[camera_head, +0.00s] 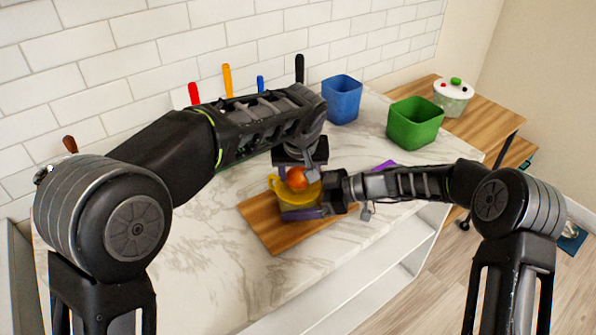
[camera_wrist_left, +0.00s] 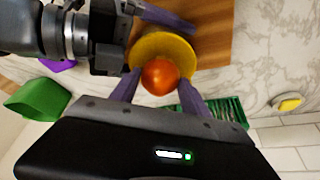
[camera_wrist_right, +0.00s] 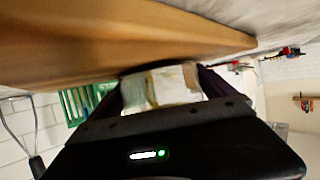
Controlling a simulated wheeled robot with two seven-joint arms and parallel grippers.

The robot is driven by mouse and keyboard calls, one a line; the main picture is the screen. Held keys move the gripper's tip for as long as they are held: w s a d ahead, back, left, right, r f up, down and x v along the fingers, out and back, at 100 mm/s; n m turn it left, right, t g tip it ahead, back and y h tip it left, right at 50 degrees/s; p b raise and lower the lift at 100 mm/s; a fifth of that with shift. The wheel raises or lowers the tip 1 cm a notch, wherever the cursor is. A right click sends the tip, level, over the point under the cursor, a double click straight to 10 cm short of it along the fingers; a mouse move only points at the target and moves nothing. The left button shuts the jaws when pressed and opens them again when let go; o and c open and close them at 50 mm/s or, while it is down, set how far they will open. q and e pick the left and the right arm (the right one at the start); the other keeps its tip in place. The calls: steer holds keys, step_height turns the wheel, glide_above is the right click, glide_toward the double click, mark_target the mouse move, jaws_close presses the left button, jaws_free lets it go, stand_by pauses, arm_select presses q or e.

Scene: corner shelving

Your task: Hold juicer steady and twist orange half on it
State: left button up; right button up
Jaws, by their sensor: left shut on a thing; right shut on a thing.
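The yellow juicer (camera_head: 284,194) stands on a wooden cutting board (camera_head: 262,222) on the counter. The orange half (camera_head: 297,178) sits over the juicer's bowl, and it also shows in the left wrist view (camera_wrist_left: 160,77) inside the yellow rim (camera_wrist_left: 180,50). My left gripper (camera_head: 300,168) comes down from above with its purple fingers shut on the orange half. My right gripper (camera_head: 302,212) reaches in from the right, low at the juicer's side. In the right wrist view its fingers are shut on a pale, boxy part (camera_wrist_right: 162,86), apparently the juicer's lower body. The juicer's cone is hidden.
A blue container (camera_head: 342,100) and a green container (camera_head: 414,122) stand at the back right. A white-lidded pot (camera_head: 453,96) is farther right. Several coloured handles stand along the tiled wall. A purple item (camera_head: 385,165) lies behind my right arm. The counter's left part is clear.

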arm_select(q)
steer(key=shift+s+a+f, duration=0.1)
steer(key=shift+s+f, duration=0.05)
steer(key=shift+f, duration=0.15)
